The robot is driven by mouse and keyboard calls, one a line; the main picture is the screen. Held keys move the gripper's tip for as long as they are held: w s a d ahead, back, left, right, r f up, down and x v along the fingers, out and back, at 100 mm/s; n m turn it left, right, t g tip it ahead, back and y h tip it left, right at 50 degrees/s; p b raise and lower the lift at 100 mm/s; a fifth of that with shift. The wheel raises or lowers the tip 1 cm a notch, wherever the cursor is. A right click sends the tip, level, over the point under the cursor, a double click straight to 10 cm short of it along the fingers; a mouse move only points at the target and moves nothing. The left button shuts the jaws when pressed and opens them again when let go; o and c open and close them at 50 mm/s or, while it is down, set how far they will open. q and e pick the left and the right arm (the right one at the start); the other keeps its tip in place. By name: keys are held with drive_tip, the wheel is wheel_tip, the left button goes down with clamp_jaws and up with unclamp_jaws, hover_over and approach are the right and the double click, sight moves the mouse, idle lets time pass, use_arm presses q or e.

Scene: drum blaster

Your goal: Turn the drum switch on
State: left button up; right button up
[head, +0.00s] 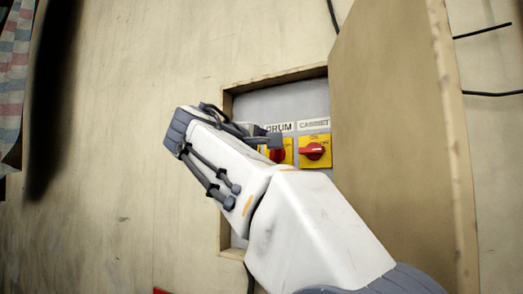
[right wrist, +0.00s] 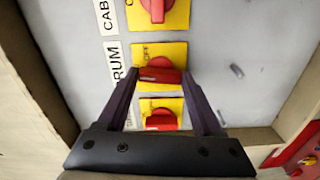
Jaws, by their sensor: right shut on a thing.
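The drum switch is a red rotary knob on a yellow plate, under a label reading DRUM. In the head view the drum switch (head: 277,154) is partly hidden behind my right gripper (head: 272,140). In the right wrist view the drum switch (right wrist: 160,74) sits between the two dark fingertips of my right gripper (right wrist: 160,73), which is shut on it. My left gripper is not in view.
The cabinet switch (head: 314,151) is just right of the drum switch. Another red switch (right wrist: 160,120) shows between my fingers in the right wrist view. The panel is recessed in a wooden frame (head: 275,78). An open door (head: 400,120) stands at its right.

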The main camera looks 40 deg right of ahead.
drive_tip(key=shift+n, duration=0.7)
drive_tip(key=o, duration=1.4)
drive_tip(key=shift+c, duration=0.2)
drive_tip(key=shift+a, duration=0.1)
drive_tip(key=b+v, duration=0.2)
drive_tip(key=v, duration=0.8)
drive_tip(key=shift+a+b, duration=0.15)
drive_tip(key=shift+b, duration=0.2)
drive_tip(key=shift+s+f, duration=0.1)
drive_tip(key=shift+s, duration=0.05)
